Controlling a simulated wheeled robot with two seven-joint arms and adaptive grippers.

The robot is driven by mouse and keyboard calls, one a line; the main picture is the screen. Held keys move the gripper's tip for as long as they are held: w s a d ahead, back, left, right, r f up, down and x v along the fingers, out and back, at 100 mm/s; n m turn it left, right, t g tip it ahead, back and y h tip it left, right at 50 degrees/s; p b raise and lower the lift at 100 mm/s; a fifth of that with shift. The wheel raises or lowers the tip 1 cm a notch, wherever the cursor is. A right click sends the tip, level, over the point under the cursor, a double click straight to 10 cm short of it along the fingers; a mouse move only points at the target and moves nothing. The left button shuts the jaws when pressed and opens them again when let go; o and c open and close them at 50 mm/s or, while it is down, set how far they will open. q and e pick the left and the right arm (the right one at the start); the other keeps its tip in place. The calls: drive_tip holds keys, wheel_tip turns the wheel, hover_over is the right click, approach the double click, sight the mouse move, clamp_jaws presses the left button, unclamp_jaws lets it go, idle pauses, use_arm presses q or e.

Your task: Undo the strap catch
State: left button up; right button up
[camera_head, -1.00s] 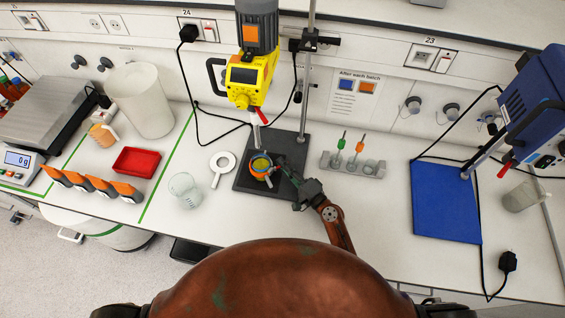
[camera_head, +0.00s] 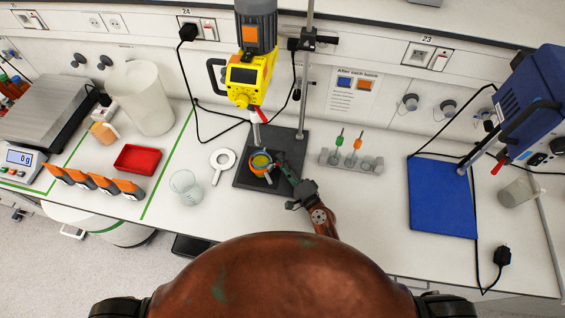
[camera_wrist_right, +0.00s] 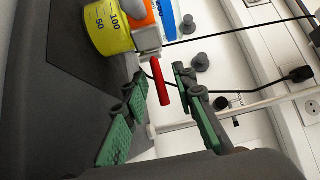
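The beaker (camera_head: 262,161) with yellow liquid stands on the dark stand plate, with an orange strap around it. In the right wrist view the beaker (camera_wrist_right: 104,28), marked 50 and 100, shows at the top, with the orange strap (camera_wrist_right: 133,11) and a pale catch block (camera_wrist_right: 148,38) on its side. My right gripper (camera_head: 280,166) is at the beaker's right side. In the wrist view this gripper (camera_wrist_right: 160,86) is open, with green-padded fingers apart. My left gripper is not in view.
The yellow stirrer (camera_head: 250,78) hangs above the beaker on a metal rod. A white ring holder (camera_head: 222,161) and an empty glass beaker (camera_head: 185,186) are to the left.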

drive_tip(key=v, duration=1.2)
drive_tip(key=shift+s+a+r, duration=0.1)
